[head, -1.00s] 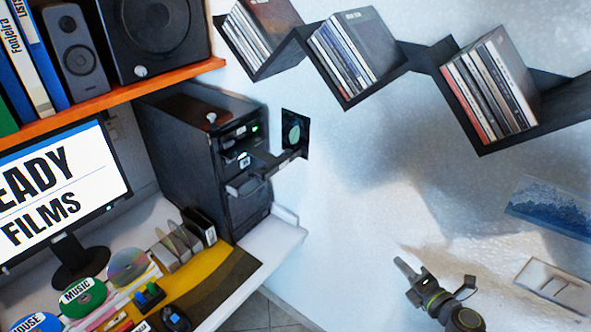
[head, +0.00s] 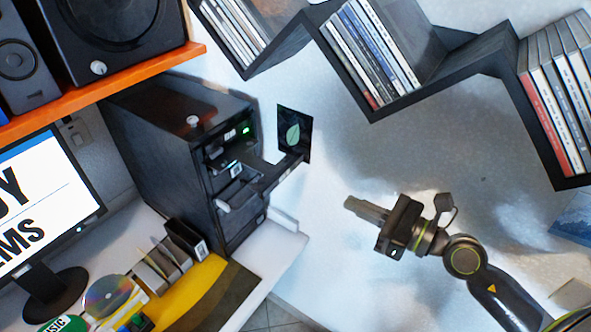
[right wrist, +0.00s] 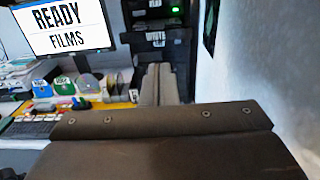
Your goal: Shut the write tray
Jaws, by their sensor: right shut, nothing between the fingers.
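A black disc tower (head: 150,150) stands on the white desk with its front facing right. One tray (head: 265,183) sticks out from the tower's front in the head view, open. Small labels on the front are too small to read surely there; a label that seems to say WRITE shows in the right wrist view (right wrist: 155,40). My right gripper (head: 350,203) is shut and empty, a little right of the tray's outer face and apart from it. Its fingers (right wrist: 160,84) point toward the tower front in the right wrist view. My left gripper is not in view.
Black zigzag shelves with cases (head: 385,60) hang above on the wall. A dark card with a leaf (head: 294,134) is just behind the tray. A monitor (head: 45,200), discs (head: 110,296) and a holder (head: 160,268) stand left. Space between gripper and tray looks clear.

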